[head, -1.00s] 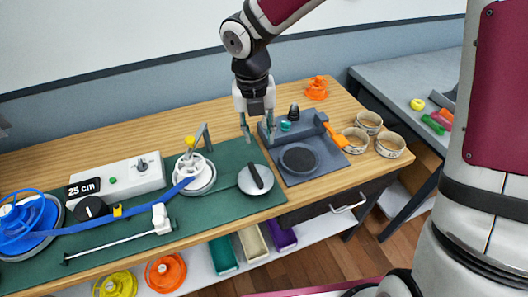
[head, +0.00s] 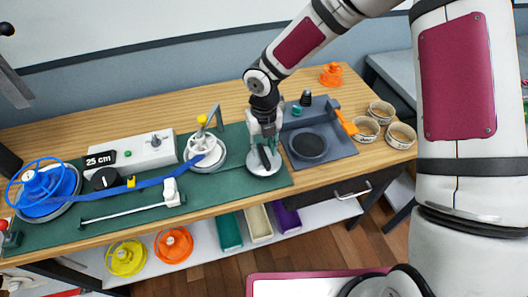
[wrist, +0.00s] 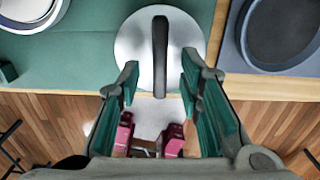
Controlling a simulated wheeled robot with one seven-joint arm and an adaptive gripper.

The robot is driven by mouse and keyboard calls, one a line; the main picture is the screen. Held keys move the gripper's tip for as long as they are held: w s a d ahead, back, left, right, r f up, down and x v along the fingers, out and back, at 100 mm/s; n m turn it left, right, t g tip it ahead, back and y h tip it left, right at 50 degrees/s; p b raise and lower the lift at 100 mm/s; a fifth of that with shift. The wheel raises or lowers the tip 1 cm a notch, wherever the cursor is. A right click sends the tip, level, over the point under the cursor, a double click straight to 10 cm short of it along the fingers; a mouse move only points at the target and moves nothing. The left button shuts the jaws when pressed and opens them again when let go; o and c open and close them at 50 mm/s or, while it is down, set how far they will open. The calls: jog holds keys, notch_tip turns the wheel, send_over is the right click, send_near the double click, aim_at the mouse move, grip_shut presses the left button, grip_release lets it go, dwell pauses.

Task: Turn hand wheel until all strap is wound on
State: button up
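The hand wheel (head: 264,169) is a silver disc with a black bar handle, on the green mat; in the wrist view the disc (wrist: 132,45) and its bar (wrist: 160,50) show plainly. My gripper (head: 265,146) is at the wheel and partly hides it in the head view. In the wrist view my gripper (wrist: 160,80) is open, its teal-padded fingers apart on either side of the bar's line. Whether they touch the wheel, I cannot tell. The blue strap (head: 115,193) runs from the blue reel (head: 45,185) at left to the white spool (head: 207,158) beside the wheel.
A white box (head: 135,153) reads "25 cm". A grey tray (head: 335,147) with a dark round pad lies right of the wheel, with bowls (head: 381,112) beyond. A post with a yellow knob (head: 202,119) stands by the white spool. Coloured reels and bins sit on the shelf below.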

aim_at(264, 158)
jog(key=shift+f, duration=1.4)
grip_shut()
